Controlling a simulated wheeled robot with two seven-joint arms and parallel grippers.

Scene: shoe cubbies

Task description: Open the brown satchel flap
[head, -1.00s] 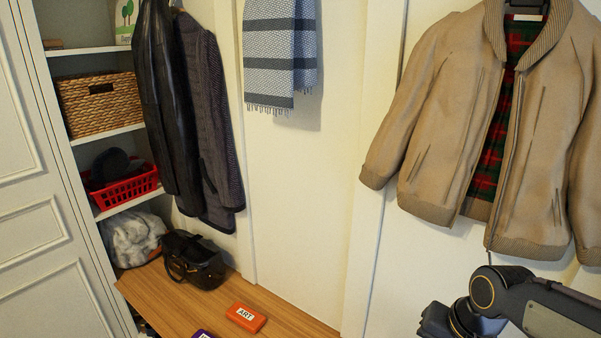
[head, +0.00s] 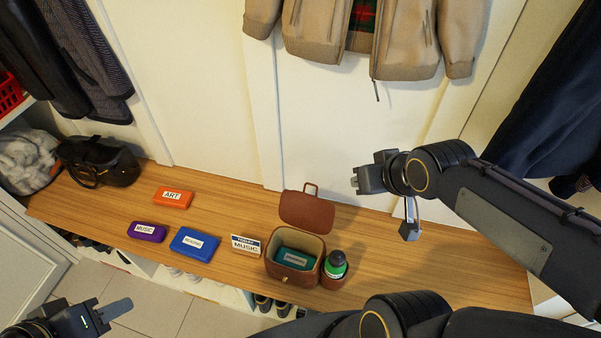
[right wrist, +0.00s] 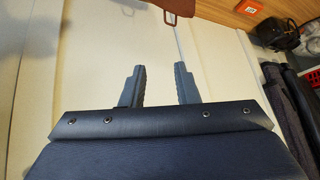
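The brown satchel (head: 283,272) stands on the wooden bench in the head view. Its flap (head: 306,212) is raised and tilted back toward the wall, with the handle on top, so the mouth is open. A teal labelled case (head: 296,258) shows inside. The flap also shows at the top of the right wrist view (right wrist: 176,6). My right gripper (head: 359,182) is to the right of the flap and apart from it. In the right wrist view its fingers (right wrist: 160,86) are apart with nothing between them. My left gripper (head: 106,307) is at the lower left, far from the satchel; its finger gap is unclear.
A dark bottle with a green label (head: 335,266) stands beside the satchel's right side. A MUSIC card (head: 245,246), blue (head: 194,243), purple (head: 147,231) and orange (head: 173,198) cases lie to the left. The bench's right part (head: 450,265) is clear. A tan jacket (head: 400,40) hangs above.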

